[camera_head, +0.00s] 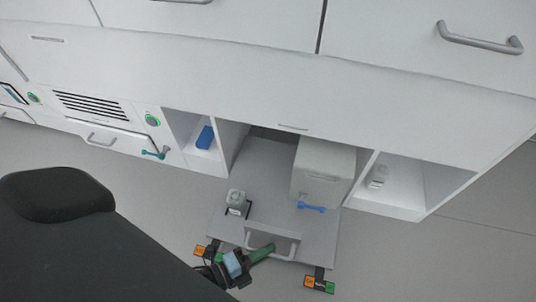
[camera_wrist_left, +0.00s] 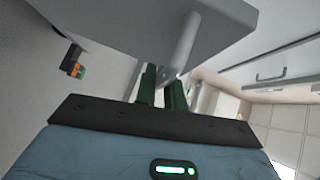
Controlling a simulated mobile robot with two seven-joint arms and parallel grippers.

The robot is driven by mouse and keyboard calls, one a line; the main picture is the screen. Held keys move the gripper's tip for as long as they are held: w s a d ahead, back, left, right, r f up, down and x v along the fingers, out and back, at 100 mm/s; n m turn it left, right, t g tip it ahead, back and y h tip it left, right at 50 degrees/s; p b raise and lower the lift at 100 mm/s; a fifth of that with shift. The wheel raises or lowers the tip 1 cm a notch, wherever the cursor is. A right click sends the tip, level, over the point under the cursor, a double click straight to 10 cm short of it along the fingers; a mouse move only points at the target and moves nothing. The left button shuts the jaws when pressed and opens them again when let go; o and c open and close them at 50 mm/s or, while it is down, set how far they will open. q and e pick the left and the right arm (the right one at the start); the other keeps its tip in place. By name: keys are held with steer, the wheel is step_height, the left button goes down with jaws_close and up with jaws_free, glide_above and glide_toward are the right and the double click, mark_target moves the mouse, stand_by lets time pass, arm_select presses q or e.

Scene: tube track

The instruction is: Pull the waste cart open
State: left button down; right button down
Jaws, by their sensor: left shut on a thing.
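The waste cart (camera_head: 272,218) is a light grey pull-out unit that stands out from an opening in the white cabinet. Its front bears a grey bar handle (camera_head: 285,257), which also shows in the left wrist view (camera_wrist_left: 181,45). My left gripper (camera_head: 266,250) is shut on the handle near its left part. Its green fingers show in the left wrist view (camera_wrist_left: 160,88) at the bar. A white box-shaped bin (camera_head: 323,168) with a blue handle and a small grey device (camera_head: 236,203) are on the cart. My right gripper is not in view.
Orange and green markers (camera_head: 319,282) sit at the cart's front corners. Open cubbies flank it; the left one holds a blue object (camera_head: 205,137), the right one a small pale object (camera_head: 378,177). The grey floor in front is clear at right.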

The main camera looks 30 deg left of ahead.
arm_select(q)
steer(key=shift+s+d, duration=0.2)
steer(key=shift+s, duration=0.6)
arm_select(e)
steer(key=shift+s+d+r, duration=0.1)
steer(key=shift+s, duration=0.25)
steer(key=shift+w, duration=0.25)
arm_select(q)
steer(key=c, duration=1.5)
jaws_free()
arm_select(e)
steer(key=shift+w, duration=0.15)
